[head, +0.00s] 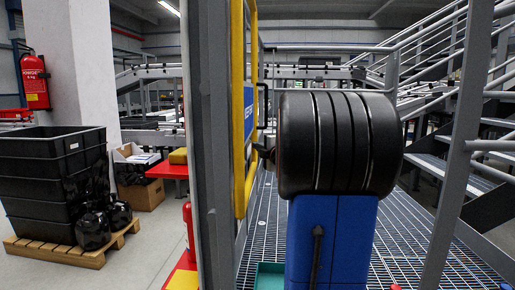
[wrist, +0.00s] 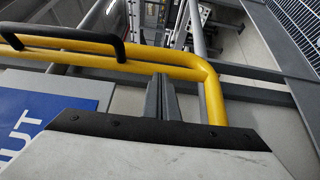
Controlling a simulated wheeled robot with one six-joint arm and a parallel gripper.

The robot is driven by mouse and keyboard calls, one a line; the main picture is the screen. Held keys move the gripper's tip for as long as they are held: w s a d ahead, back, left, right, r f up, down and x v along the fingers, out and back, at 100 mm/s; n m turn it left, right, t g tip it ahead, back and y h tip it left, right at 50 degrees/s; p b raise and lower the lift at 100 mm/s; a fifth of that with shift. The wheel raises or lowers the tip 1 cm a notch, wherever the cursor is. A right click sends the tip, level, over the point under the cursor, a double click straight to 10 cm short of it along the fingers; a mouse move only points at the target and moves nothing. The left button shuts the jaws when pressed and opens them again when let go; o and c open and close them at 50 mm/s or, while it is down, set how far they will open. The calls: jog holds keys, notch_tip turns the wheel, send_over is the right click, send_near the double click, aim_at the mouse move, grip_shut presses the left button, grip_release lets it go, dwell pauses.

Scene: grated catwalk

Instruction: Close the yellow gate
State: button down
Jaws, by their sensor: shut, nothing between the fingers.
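The yellow gate (head: 238,110) stands nearly edge-on in the head view, just left of my black arm link. In the wrist view its yellow tube frame (wrist: 130,67) crosses the picture and bends downward at the right. A black handle (wrist: 75,36) is fixed to the frame at upper left. A blue sign (wrist: 45,115) with white letters "UT" shows beside the frame. My gripper (wrist: 161,82) is shut and empty, its dark fingers overlapping the yellow tube in the picture, left of the bend. I cannot tell whether they touch it. My arm hides most of the gripper in the head view.
A grey post (head: 208,150) stands left of the gate. Stacked black crates (head: 50,170) sit on a wooden pallet (head: 60,252) at left. A red extinguisher (head: 189,232) stands by the post. Grated floor (head: 400,240) and a stair rail (head: 462,130) lie right.

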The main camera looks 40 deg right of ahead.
jog(key=x, duration=0.6)
jog(key=shift+w, duration=0.35)
jog(key=shift+d, duration=0.15)
